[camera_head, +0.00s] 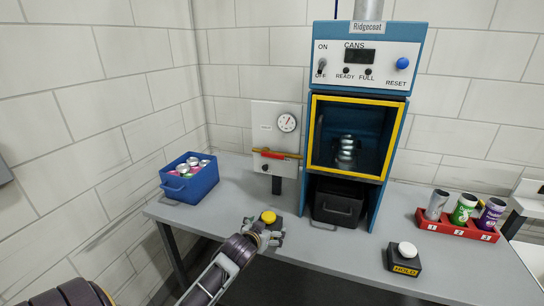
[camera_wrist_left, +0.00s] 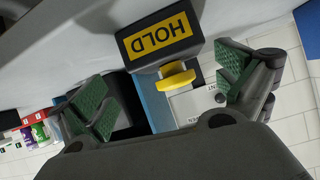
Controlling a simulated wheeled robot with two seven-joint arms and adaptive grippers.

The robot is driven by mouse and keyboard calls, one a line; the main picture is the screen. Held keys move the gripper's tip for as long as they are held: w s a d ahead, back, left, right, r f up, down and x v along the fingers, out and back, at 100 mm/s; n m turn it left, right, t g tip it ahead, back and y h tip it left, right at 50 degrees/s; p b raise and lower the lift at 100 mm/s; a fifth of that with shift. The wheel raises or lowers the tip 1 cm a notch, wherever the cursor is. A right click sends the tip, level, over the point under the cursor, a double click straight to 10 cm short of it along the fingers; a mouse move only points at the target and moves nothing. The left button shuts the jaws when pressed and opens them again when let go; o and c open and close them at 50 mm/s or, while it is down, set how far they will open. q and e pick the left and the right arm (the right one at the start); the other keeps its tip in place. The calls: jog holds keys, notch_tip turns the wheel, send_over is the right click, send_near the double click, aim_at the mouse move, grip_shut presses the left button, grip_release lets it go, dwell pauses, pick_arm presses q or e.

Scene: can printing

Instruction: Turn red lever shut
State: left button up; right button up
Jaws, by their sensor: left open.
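The red lever (camera_head: 274,155) lies nearly level across the pale wall panel (camera_head: 262,115), under a round gauge (camera_head: 286,123). A yellow-orange bar runs along it. My left gripper (camera_head: 272,236) is open and empty, low over the front of the table and well below the lever. It is close to a dark block with a yellow button (camera_head: 268,217). In the left wrist view the open fingers (camera_wrist_left: 165,90) stand wide apart, with the yellow button (camera_wrist_left: 176,78) and its HOLD label (camera_wrist_left: 160,34) beyond them. My right gripper is not in view.
A blue crate of cans (camera_head: 188,185) stands left of the panel. The blue printing machine (camera_head: 368,38) stands right of it, with a black bin (camera_head: 338,202) below. A red can rack (camera_head: 458,230) and a white-button HOLD block (camera_head: 404,259) are at the right.

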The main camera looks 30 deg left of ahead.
pick_arm(q)
jog(key=w+a+r+t, duration=0.3)
jog(key=r, duration=0.6)
jog(key=w+a+r+n+t+y, duration=0.1)
jog(key=w+a+r+t, duration=0.1)
jog(key=r, duration=0.6)
jog(key=shift+w+a+r+t, duration=0.4)
jog(key=shift+w+a, duration=0.3)
jog(key=shift+a, duration=0.45)
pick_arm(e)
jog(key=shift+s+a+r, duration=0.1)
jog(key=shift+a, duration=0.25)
pick_arm(q)
jog(key=shift+w, duration=0.15)
jog(key=p, duration=0.1)
send_near(272, 154)
jog(key=shift+w, duration=0.75)
jog(key=shift+p+x, duration=0.6)
jog(key=shift+x, duration=3.3)
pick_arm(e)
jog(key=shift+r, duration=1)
pick_arm(q)
jog(key=shift+a, duration=0.15)
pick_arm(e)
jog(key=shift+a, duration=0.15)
